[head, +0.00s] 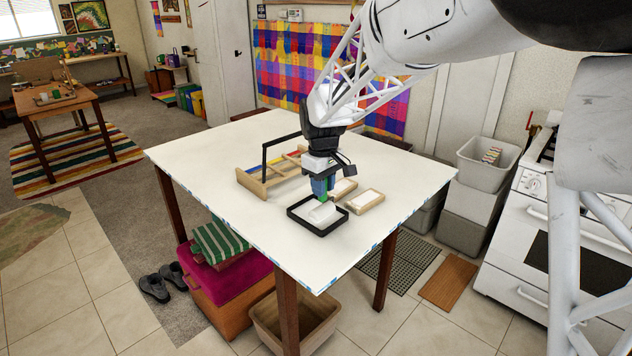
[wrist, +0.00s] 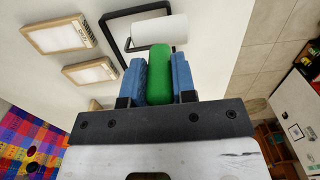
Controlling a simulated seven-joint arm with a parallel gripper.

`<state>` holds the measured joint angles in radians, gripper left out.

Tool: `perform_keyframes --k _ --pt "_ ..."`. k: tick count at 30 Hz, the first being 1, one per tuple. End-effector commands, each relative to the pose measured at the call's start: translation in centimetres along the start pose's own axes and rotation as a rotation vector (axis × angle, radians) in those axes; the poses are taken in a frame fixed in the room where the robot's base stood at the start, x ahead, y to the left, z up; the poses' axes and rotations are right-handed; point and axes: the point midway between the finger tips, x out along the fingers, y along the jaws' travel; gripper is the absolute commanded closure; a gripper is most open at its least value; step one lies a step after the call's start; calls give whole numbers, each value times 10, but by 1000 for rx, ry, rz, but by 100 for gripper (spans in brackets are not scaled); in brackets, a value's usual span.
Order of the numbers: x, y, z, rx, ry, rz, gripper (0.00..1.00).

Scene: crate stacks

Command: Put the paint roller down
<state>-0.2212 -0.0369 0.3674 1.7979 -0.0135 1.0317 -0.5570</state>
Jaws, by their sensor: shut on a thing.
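The paint roller has a green handle (wrist: 159,75) and a white roller sleeve (wrist: 160,32). My gripper (head: 325,192) is shut on the green handle, with blue finger pads on both sides of it in the wrist view (wrist: 160,82). In the head view the white sleeve (head: 322,213) points down at a black-rimmed tray (head: 304,224) near the front of the white table. The sleeve appears within the tray's outline; I cannot tell whether it touches the tray. The tray's black rim also shows in the wrist view (wrist: 106,32).
Two shallow wooden boxes with white tops (head: 364,201) (head: 342,188) lie close right of and behind the tray. A wooden rack with coloured pieces and a black handle (head: 268,180) stands to the left. The white table (head: 210,150) is clear at the left and front.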

Motion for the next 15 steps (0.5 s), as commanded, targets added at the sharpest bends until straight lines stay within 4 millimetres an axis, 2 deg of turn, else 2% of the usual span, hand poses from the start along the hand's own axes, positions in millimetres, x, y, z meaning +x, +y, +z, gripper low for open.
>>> perform_keyframes --k 9,15 --pt "4 24 -37 0 0 0 100" --pt "5 34 -54 0 0 0 100"
